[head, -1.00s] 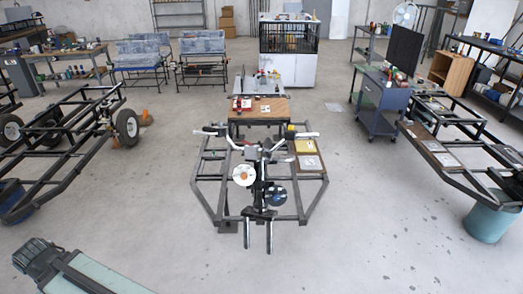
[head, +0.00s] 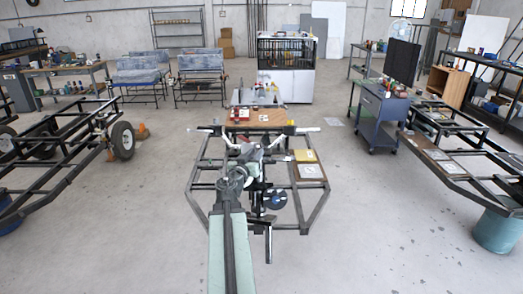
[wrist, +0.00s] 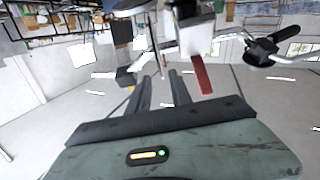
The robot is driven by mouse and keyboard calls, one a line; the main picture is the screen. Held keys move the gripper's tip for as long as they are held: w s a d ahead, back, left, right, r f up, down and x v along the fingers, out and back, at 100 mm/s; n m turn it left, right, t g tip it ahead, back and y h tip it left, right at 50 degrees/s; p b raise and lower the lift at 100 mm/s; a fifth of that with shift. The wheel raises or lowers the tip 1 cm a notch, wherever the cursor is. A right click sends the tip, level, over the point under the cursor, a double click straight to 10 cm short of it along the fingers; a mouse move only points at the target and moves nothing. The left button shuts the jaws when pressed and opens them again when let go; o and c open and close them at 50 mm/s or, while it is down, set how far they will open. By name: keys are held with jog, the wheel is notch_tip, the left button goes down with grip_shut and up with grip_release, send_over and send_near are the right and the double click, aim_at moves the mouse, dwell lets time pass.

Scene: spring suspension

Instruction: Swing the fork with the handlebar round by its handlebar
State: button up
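The fork with the handlebar stands upright at the middle of the dark frame (head: 203,200). Its white-and-black handlebar (head: 300,130) spreads to both sides at the top, and its dark fork leg (head: 268,240) points down toward me. My gripper (head: 247,158) is close to the handlebar's middle in the head view and hides part of the fork. In the wrist view my gripper (wrist: 162,86) shows two dark fingers apart, with floor visible between them. A handlebar end with a dark grip (wrist: 268,48) is at the upper right there, apart from the fingers.
A wooden board (head: 258,117) with small items lies behind the handlebar. A yellow-and-brown panel (head: 309,171) lies on the frame's right. Other frames stand at left (head: 60,150) and right (head: 450,165). A blue cabinet (head: 380,118) stands at the right rear. Floor between is clear.

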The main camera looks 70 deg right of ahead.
aim_at(262, 145)
jog(key=d, duration=0.7)
jog(key=shift+d, duration=0.4)
grip_shut()
dwell(0.9)
